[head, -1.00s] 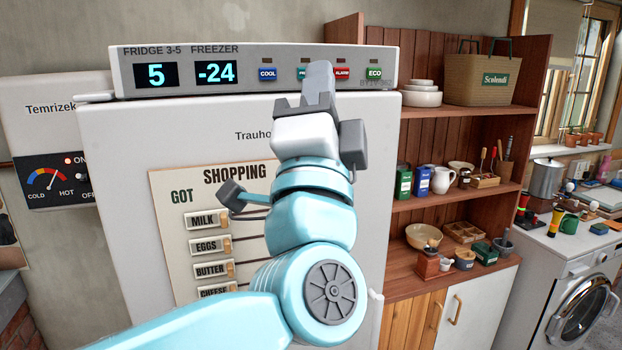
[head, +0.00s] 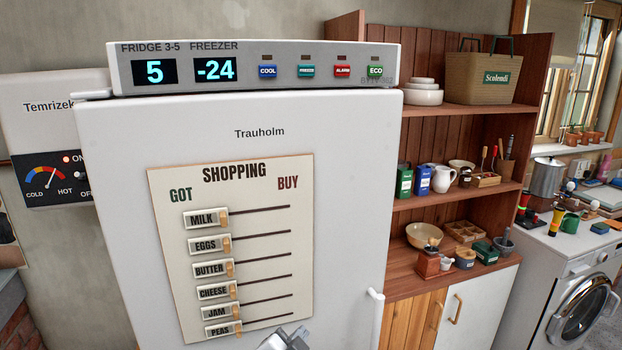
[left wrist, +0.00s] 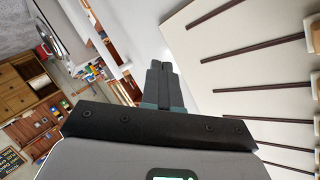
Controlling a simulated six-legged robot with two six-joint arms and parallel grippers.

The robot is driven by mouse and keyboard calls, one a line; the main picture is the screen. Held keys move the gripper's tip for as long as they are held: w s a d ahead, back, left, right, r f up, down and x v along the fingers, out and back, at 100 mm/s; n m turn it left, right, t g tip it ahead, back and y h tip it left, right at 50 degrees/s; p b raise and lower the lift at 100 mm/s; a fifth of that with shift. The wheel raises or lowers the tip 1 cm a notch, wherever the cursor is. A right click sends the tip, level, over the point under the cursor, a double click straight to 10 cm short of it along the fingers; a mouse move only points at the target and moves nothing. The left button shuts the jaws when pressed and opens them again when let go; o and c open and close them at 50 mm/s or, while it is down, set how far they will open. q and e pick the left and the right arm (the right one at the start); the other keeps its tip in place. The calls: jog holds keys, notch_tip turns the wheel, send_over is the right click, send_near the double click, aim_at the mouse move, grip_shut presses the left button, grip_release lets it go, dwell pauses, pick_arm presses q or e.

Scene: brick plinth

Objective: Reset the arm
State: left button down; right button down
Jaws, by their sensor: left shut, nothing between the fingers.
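My left gripper (head: 287,339) shows only as a grey tip at the bottom edge of the head view, low in front of the fridge door. In the left wrist view its fingers (left wrist: 163,85) are closed together with nothing between them. The rest of the left arm is out of the head view. My right gripper is in neither view. The white fridge (head: 350,170) stands ahead, with a control panel (head: 250,58) on top reading 5 and -24. The gripper is well below the panel and its cool, freeze, alarm and eco buttons.
A shopping board (head: 260,200) on the fridge door has several sliders, all at the GOT side. A door handle (head: 374,330) is at lower right. A wooden shelf (head: 455,190) with jars and a washing machine (head: 570,290) stand to the right. A heater dial (head: 45,180) is at left.

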pick_arm(q)
jog(key=s+a+f+n+g, duration=0.2)
jog(key=s+f, duration=0.1)
jog(key=f, duration=0.4)
jog(key=s+a+f+n+g, duration=0.2)
jog(key=s+f, duration=0.1)
jog(key=f, duration=0.4)
jog(key=s+a+f+n+g, duration=0.2)
jog(key=s+f+n+g, duration=0.2)
jog(key=s+f, duration=0.4)
jog(key=s+a+f+n+g, duration=0.3)
jog(key=s+f, duration=0.6)
jog(key=s, duration=0.8)
jog(key=n+g, duration=0.2)
jog(key=shift+a+n, duration=0.2)
jog(key=shift+n, duration=0.1)
